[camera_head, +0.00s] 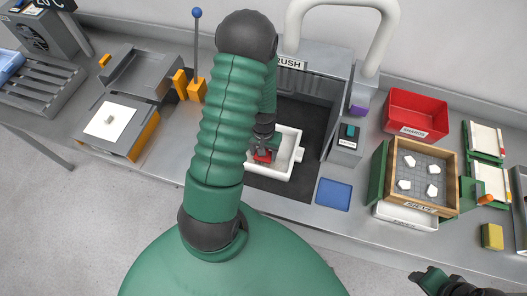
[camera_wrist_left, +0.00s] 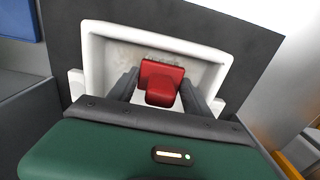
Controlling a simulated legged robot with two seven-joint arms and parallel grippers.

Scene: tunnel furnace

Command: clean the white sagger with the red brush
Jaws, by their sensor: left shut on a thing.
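The white sagger (camera_head: 292,152) is a shallow tray with side lugs, lying on the dark floor of the brush station. It also shows in the left wrist view (camera_wrist_left: 98,55), with faint brownish smudges on its inner floor. My left gripper (camera_head: 264,146) is over the sagger, shut on the red brush (camera_wrist_left: 162,82). The brush (camera_head: 262,156) is within the sagger's outline; I cannot tell whether it touches the floor. My arm hides the sagger's left part in the head view. My right gripper (camera_head: 432,281) is at the bottom right, away from the sagger; its jaw state is unclear.
Walls of the brush station surround the sagger, with a white pipe (camera_head: 340,5) above. A blue pad (camera_head: 334,194) lies in front. To the right stand a red bin (camera_head: 416,113) and a wooden sieve (camera_head: 455,180) with white pieces. Grey machines (camera_head: 140,72) stand left.

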